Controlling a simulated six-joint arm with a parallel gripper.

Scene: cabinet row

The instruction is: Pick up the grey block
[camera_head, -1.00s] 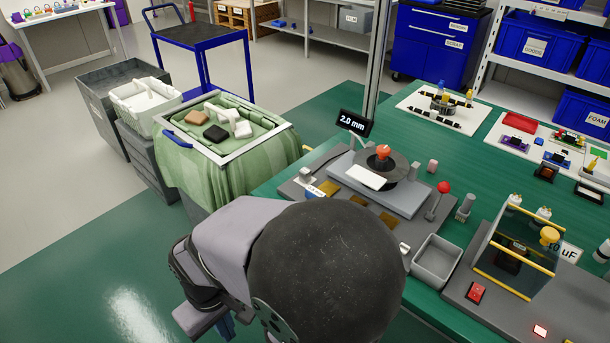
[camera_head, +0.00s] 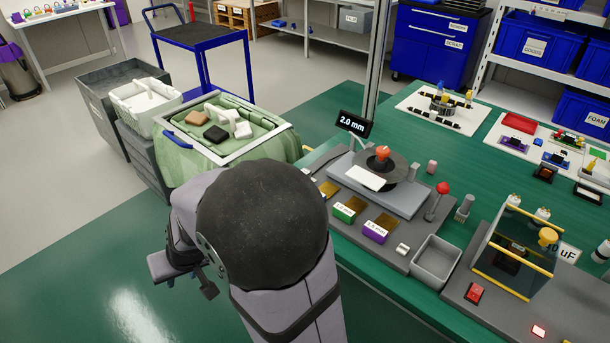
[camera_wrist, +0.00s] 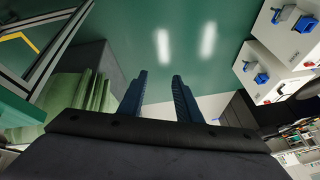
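My gripper (camera_wrist: 158,98) is open, with two dark blue fingers apart and nothing between them. In the head view its end hangs low at the left of my arm, over the green floor and away from the workbench. A small grey block (camera_head: 305,172) appears at the left edge of the bench fixture (camera_head: 350,242), partly hidden behind my arm. A green block (camera_head: 344,212) and a purple block (camera_head: 374,233) with labels sit in the same row. The grey block is not recognisable in the wrist view.
A framed, cloth-lined tray (camera_head: 238,157) holding brown, black and white pieces stands behind my arm. A dial gauge station (camera_head: 380,185), a grey bin (camera_head: 436,262) and a clear yellow-edged guard (camera_head: 518,250) occupy the bench. Open floor lies at left.

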